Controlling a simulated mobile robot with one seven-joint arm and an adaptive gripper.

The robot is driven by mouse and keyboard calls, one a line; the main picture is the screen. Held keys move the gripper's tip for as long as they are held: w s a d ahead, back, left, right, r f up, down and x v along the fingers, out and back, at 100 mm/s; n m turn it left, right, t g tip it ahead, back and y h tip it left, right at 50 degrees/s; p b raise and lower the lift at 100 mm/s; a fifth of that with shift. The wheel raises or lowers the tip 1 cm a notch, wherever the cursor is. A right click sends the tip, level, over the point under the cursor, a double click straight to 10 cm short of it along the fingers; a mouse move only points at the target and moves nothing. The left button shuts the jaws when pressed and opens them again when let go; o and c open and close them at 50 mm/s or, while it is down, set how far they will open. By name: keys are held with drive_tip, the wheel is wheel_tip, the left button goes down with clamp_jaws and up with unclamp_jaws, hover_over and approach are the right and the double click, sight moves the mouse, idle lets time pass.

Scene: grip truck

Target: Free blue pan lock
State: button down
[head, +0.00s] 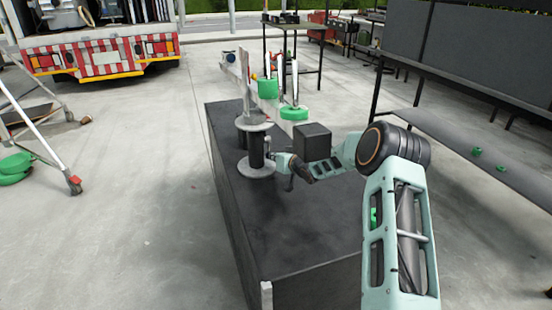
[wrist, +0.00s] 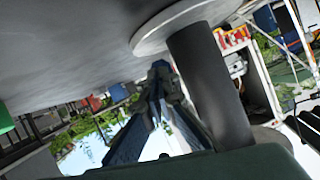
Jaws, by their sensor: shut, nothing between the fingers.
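A small blue knob (head: 230,57) shows at the far end of the pale rig on the long black case (head: 235,205); I cannot tell if it is the pan lock. A spool-like stand with two pale discs (head: 258,171) and a black post (head: 256,150) stands on the case. My gripper (head: 284,162) is low over the case, just right of the post, shut and empty. In the wrist view the gripper (wrist: 160,72) points past the black post (wrist: 207,90), close beside its pale disc (wrist: 185,22). I cannot tell whether it touches the post.
A black box (head: 312,141) and green round parts (head: 294,112) sit behind my gripper. A dark shelf (head: 485,150) runs along the right.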

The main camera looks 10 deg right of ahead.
drive_tip(key=shift+w+a+r, duration=0.1)
drive_tip(key=shift+w+r, duration=0.05)
drive_tip(key=shift+r, duration=0.45)
